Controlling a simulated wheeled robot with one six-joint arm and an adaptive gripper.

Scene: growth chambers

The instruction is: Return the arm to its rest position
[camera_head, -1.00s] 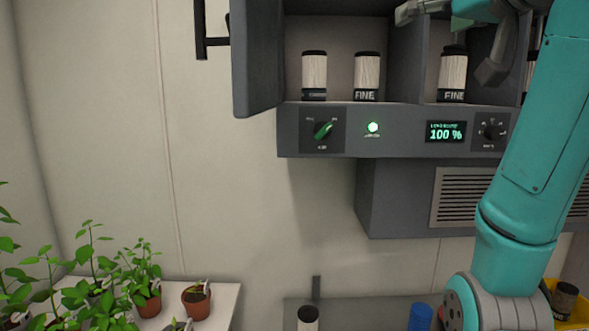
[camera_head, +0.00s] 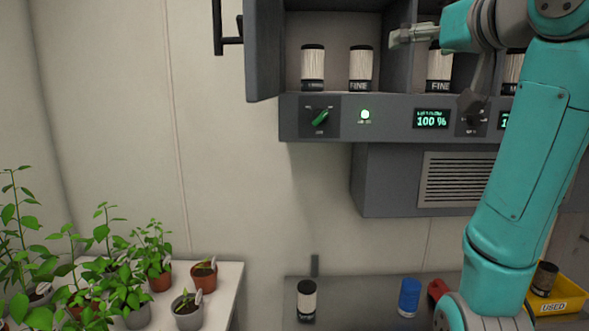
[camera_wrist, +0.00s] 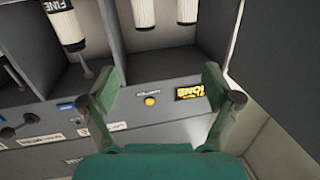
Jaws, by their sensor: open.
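My teal arm (camera_head: 525,150) rises along the right of the head view, bent at the top in front of the grey cabinet. My gripper (camera_wrist: 158,88) is open and empty in the wrist view, its two fingers spread wide in front of the cabinet's panel. A yellow round light (camera_wrist: 150,101) and a yellow lit display (camera_wrist: 190,91) show between the fingers. In the head view the arm hides part of the cabinet's right side.
The cabinet's open door (camera_head: 263,50) sticks out at left. Cartridges (camera_head: 360,68) stand in its bays. Below are a dark-capped cartridge (camera_head: 306,301), a blue cylinder (camera_head: 409,297) and a yellow bin (camera_head: 560,298) marked USED. Potted plants (camera_head: 128,290) fill a white table at lower left.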

